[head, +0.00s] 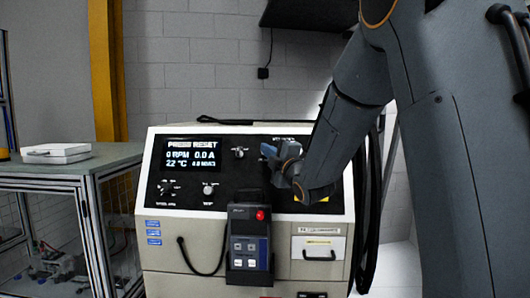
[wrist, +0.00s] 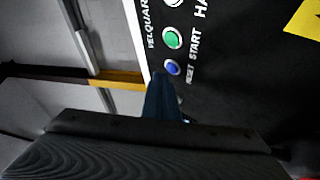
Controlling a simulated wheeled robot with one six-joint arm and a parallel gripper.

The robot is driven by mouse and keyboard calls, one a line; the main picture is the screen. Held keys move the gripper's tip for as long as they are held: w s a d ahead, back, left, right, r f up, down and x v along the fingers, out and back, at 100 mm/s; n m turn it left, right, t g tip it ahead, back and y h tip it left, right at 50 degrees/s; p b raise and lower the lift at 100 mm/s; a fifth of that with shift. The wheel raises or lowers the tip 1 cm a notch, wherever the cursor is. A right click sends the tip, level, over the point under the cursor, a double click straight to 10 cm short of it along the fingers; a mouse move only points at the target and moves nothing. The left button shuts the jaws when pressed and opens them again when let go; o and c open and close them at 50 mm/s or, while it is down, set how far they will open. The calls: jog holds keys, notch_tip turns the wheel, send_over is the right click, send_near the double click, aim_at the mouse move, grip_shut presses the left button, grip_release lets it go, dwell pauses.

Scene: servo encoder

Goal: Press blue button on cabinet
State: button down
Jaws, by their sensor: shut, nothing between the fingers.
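The cabinet (head: 215,222) is a pale box with a black sloped panel, and its display (head: 191,154) reads "PRESS RESET". In the wrist view the blue button (wrist: 172,67) sits on the black panel, beside the label "RESET". In the head view I cannot make it out; my arm covers part of the panel. My gripper (head: 268,151) is shut and empty over the right half of the panel. In the wrist view my gripper's fingertips (wrist: 161,82) show just below the blue button. I cannot tell whether they touch it.
A green button (wrist: 172,38), labelled "START", lies directly above the blue one in the wrist view. A handheld pendant (head: 250,246) with a red button hangs on the cabinet front. Panel knobs (head: 239,153) stand left of my gripper. A glass-sided bench (head: 70,172) is at left.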

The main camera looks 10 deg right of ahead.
jog(key=shift+w+f, duration=0.15)
dwell(0.5)
jog(key=shift+w+d+f+b, duration=0.15)
jog(key=shift+w+b, duration=0.1)
jog(key=shift+b, duration=0.35)
dwell(0.4)
jog(key=shift+s+r, duration=0.25)
jog(key=shift+s, duration=0.15)
jog(key=shift+s+r, duration=0.1)
jog(key=s, duration=0.1)
jog(key=s+a+r, duration=0.1)
jog(key=s, duration=0.1)
jog(key=s+a+r, duration=0.1)
jog(key=s, duration=0.1)
jog(key=shift+r+p, duration=0.2)
jog(key=shift+p, duration=0.1)
dwell(0.7)
